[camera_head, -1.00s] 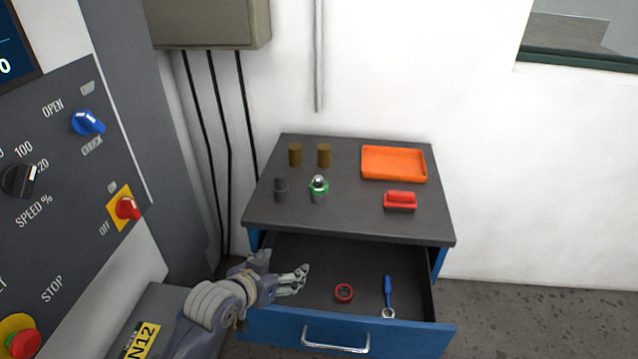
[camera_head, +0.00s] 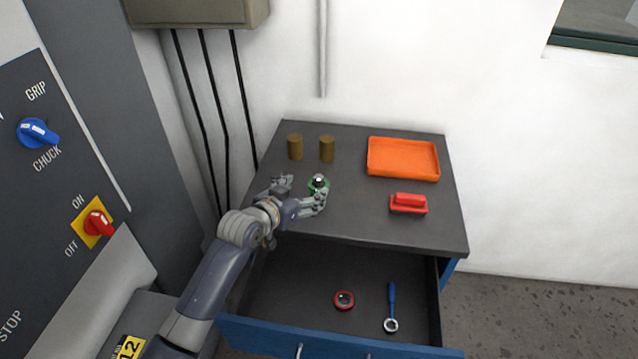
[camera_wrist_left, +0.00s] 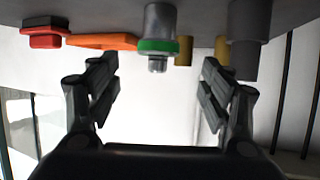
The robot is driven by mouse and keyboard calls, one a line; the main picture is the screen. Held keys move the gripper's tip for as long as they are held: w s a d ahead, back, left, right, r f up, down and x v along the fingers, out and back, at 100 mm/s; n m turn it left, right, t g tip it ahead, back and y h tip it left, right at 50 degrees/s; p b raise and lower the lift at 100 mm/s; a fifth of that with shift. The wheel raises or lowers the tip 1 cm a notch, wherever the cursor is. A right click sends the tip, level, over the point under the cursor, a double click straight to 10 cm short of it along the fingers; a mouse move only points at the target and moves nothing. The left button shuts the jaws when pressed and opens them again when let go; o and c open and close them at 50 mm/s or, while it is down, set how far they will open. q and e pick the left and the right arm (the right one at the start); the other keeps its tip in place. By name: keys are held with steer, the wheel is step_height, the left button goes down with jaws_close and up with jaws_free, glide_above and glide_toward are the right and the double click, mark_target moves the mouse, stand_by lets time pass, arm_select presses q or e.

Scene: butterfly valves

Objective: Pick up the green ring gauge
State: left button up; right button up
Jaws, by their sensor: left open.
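The green ring gauge (camera_head: 312,187) is on the cabinet top, around the upper part of an upright metal cylinder with a narrower tip. It also shows in the left wrist view (camera_wrist_left: 157,46), where the picture is upside down. My left gripper (camera_head: 301,196) is open and empty just in front of it, partly covering the ring and the cylinder in the head view. In the left wrist view, the ring lies between the lines of the two spread fingers (camera_wrist_left: 158,92), beyond their tips. My right gripper is not in view.
A dark grey cylinder (camera_wrist_left: 249,35) stands beside the ring. Two brown cylinders (camera_head: 295,147) (camera_head: 327,149) stand behind. An orange tray (camera_head: 403,159) and a red block (camera_head: 408,203) are to the right. The open drawer holds a red ring (camera_head: 344,300) and a blue-handled tool (camera_head: 391,305).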

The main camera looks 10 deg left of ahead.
mark_target(316, 184)
arm_select(q)
steer(key=shift+w+d+f, duration=0.15)
steer(key=shift+w+f, duration=0.05)
steer(key=shift+w, duration=0.3)
steer(key=shift+w+d+f, duration=0.1)
steer(key=shift+w+f, duration=0.05)
steer(key=shift+w, duration=0.15)
steer(key=shift+w+f, duration=0.15)
steer(key=shift+w+d+f+p, duration=0.1)
steer(key=shift+w+d+p, duration=0.1)
steer(key=shift+w+p, duration=0.15)
steer(key=shift+w+d+f+p, duration=0.1)
steer(key=shift+w+d+p, duration=0.1)
steer(key=shift+w, duration=0.25)
steer(key=shift+x, duration=0.95)
steer(key=shift+w+d+f, duration=0.15)
steer(key=shift+w+f, duration=0.1)
steer(key=shift+w, duration=0.05)
steer(key=shift+w+d+f, duration=0.1)
steer(key=shift+w, duration=0.15)
steer(key=c, duration=1.4)
steer(key=shift+c, duration=0.5)
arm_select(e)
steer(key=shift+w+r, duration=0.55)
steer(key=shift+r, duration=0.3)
